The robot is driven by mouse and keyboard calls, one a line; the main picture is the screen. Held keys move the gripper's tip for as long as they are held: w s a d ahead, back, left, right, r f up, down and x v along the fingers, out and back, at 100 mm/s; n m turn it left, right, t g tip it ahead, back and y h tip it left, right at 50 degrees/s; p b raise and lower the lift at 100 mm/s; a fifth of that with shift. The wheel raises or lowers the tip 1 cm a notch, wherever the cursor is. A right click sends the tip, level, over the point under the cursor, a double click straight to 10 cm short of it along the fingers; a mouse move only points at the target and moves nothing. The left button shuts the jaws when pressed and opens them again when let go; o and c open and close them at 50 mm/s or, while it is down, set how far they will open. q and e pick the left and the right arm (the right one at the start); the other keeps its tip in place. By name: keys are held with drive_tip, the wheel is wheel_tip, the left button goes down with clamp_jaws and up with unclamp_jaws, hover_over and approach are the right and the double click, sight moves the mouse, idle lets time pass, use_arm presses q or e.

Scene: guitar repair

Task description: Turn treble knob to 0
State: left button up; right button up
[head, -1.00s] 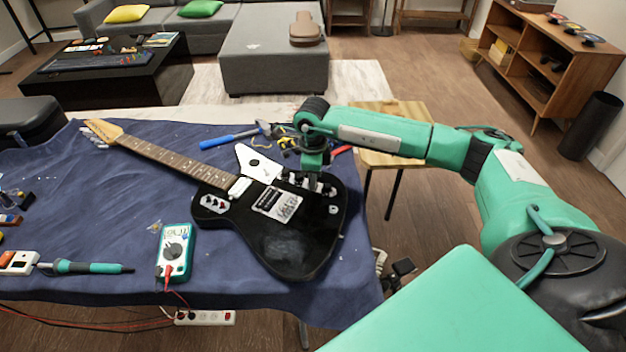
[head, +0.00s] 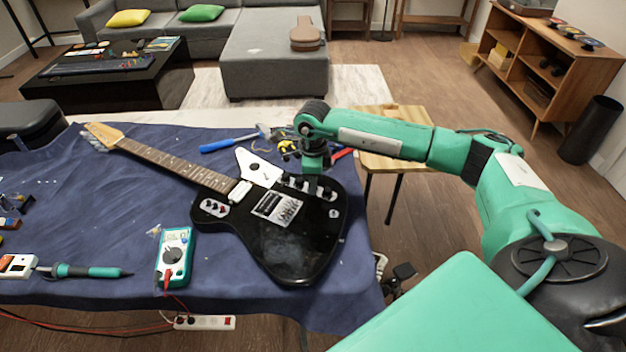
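A black electric guitar (head: 285,246) lies on the blue cloth of the table, its neck pointing to the upper left. A row of dark knobs (head: 295,181) sits along the far edge of its body; which one is the treble knob I cannot tell. My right gripper (head: 313,186) points down over the right part of this knob row. Its fingertips are small and partly hidden, so I cannot tell whether they are open or touch a knob. My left gripper is not in view.
A green multimeter (head: 174,256) with a red probe lies left of the guitar body. A soldering iron (head: 90,271) lies farther left. A blue-handled hammer (head: 230,142) and other small tools lie behind the guitar. A wooden stool (head: 392,161) stands beyond the table.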

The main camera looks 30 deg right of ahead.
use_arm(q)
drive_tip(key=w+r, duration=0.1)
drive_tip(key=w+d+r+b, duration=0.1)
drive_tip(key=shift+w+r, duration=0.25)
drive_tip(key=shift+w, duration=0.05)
use_arm(e)
wheel_tip(320, 180, up, 14)
drive_tip(key=shift+f, duration=0.15)
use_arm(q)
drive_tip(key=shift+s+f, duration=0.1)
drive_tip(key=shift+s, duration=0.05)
